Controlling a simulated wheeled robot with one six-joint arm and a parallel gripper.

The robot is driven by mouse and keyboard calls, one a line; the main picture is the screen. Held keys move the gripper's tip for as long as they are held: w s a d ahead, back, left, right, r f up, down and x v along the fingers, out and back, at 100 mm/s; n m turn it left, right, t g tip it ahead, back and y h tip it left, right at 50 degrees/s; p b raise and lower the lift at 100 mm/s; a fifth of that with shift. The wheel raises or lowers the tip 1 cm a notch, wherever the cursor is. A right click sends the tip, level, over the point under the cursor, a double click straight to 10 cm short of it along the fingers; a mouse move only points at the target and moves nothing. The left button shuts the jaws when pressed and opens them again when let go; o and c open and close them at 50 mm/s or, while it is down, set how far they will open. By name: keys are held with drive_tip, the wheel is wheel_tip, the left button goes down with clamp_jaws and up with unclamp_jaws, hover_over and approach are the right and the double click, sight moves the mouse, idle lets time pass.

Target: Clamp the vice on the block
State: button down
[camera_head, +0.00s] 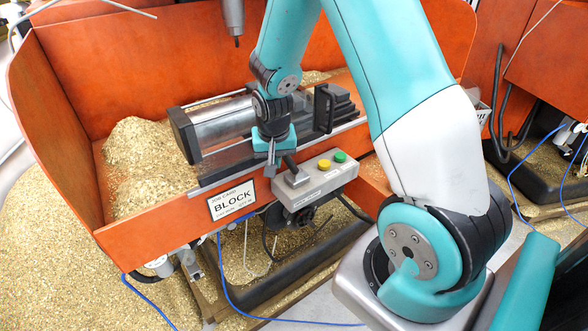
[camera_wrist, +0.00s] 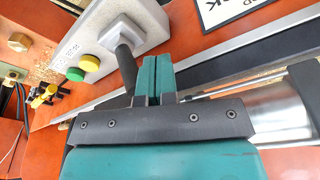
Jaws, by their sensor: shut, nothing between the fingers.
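The vice (camera_head: 222,123) is a steel cylinder with a black end cap, lying along the bench's front rail. A black upright plate (camera_head: 324,108) stands at its right. No block is clearly visible; my arm covers part of the space between cylinder and plate. A grey control box (camera_head: 316,181) on the front edge carries a dark lever (camera_wrist: 127,68) and yellow and green buttons. My gripper (camera_head: 271,165) points down in front of the vice, close to the lever. In the wrist view its teal fingers (camera_wrist: 158,75) are shut and empty, with the lever beside them; I cannot tell whether they touch.
Orange guard walls (camera_head: 130,70) enclose the bench on the back and left. Brass chips (camera_head: 145,160) are heaped at the left. A drill spindle (camera_head: 235,20) hangs above the vice. A "BLOCK" job card (camera_head: 232,199) is on the front panel. Blue hoses (camera_head: 222,260) hang below.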

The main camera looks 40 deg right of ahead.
drive_tip(key=shift+s+d, duration=0.25)
drive_tip(key=shift+d, duration=1.4)
drive_tip(key=shift+s+d, duration=0.2)
drive_tip(key=shift+d, duration=1.45)
wheel_tip(320, 180, up, 9)
drive_tip(key=a+p, duration=0.1)
drive_tip(key=p, duration=0.6)
drive_tip(key=shift+a, duration=0.35)
drive_tip(key=shift+w, duration=0.1)
